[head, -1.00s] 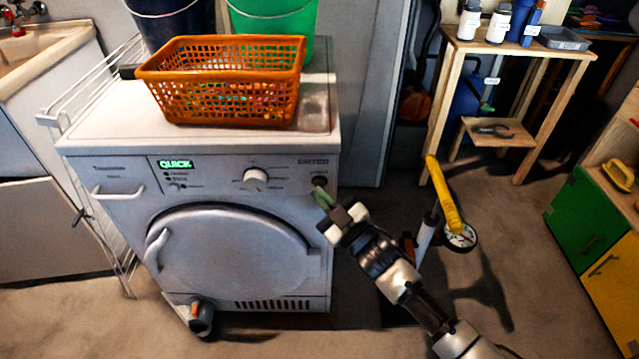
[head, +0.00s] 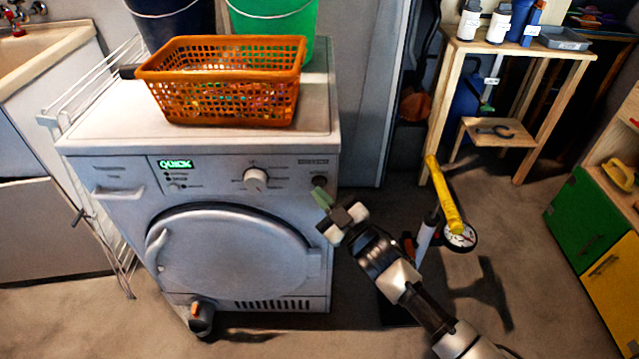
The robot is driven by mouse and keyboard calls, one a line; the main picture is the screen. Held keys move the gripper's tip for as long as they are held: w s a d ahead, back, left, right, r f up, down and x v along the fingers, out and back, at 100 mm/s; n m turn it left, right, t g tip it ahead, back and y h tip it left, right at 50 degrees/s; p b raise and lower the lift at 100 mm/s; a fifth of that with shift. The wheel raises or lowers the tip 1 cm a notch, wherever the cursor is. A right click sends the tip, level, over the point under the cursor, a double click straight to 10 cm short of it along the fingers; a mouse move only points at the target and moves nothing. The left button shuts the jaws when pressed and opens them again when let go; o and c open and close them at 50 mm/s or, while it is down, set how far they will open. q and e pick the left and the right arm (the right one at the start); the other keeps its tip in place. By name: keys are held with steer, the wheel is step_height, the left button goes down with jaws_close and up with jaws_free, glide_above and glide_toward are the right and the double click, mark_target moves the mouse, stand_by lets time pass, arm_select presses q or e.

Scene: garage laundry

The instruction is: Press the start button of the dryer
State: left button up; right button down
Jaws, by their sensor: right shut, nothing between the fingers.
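The white dryer (head: 205,222) stands at the left centre, its round door shut. Its panel has a lit green display (head: 176,163) reading QUICK and a white dial (head: 255,179). I cannot tell whether the tips touch the button or the panel.
An orange basket (head: 225,112), a dark bucket (head: 172,22) and a green bucket (head: 274,20) stand on the dryer. A yellow-handled pump (head: 446,195) stands right of my right arm. A wooden shelf (head: 530,53) is behind it. The floor at the right is clear.

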steer(key=shift+w, duration=0.1)
arm_select(q)
steer(key=shift+w+r, duration=0.25)
steer(key=shift+r, duration=0.35)
arm_select(e)
steer(key=shift+w, duration=0.35)
arm_select(q)
steer(key=shift+s+f, duration=0.2)
arm_select(e)
steer(key=shift+w, duration=0.1)
